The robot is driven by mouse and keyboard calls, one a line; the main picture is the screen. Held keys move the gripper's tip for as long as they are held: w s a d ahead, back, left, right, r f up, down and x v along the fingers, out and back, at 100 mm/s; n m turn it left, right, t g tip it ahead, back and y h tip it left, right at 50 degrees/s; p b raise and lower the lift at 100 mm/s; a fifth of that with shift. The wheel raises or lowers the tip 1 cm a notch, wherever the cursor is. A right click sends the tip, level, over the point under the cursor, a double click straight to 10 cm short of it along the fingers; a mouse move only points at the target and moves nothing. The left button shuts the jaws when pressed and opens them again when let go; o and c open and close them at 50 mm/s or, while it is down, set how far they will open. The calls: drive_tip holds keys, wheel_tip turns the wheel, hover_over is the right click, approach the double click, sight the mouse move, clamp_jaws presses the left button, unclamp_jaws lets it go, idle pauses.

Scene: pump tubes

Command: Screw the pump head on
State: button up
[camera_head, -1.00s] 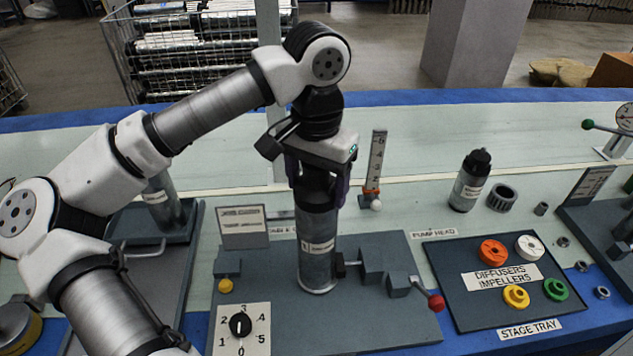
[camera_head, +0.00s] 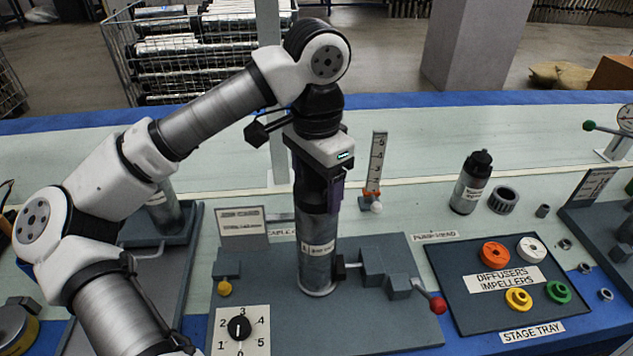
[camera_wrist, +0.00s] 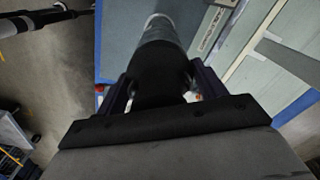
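The grey pump tube (camera_head: 318,262) stands upright on the dark fixture plate, with a white label around its middle. It also shows in the wrist view (camera_wrist: 160,32). My gripper (camera_head: 318,200) points straight down over the tube's top. In the wrist view, the two fingers of my gripper (camera_wrist: 160,88) lie on either side of a dark round piece (camera_wrist: 158,72), which looks like the pump head. The fingers seem closed on it. It sits in line with the tube; the joint between them is too dark to judge.
A clamp with a red-knobbed handle (camera_head: 437,304) is at the tube's right. A numbered dial (camera_head: 239,328) is in front. The stage tray (camera_head: 460,300) holds coloured rings. A dark-capped bottle (camera_head: 468,190) stands behind it, and a scale post (camera_head: 376,160) stands behind the tube.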

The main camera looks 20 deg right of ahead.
drive_tip(key=shift+o, duration=0.8)
drive_tip(key=n, duration=0.2)
drive_tip(key=shift+n+b, duration=0.4)
drive_tip(key=n+b, duration=0.1)
drive_tip(key=n, duration=0.5)
drive_tip(key=shift+n, duration=0.3)
drive_tip(key=n+b, duration=0.1)
drive_tip(key=n, duration=0.3)
drive_tip(key=shift+n, duration=0.4)
drive_tip(key=n, duration=0.4)
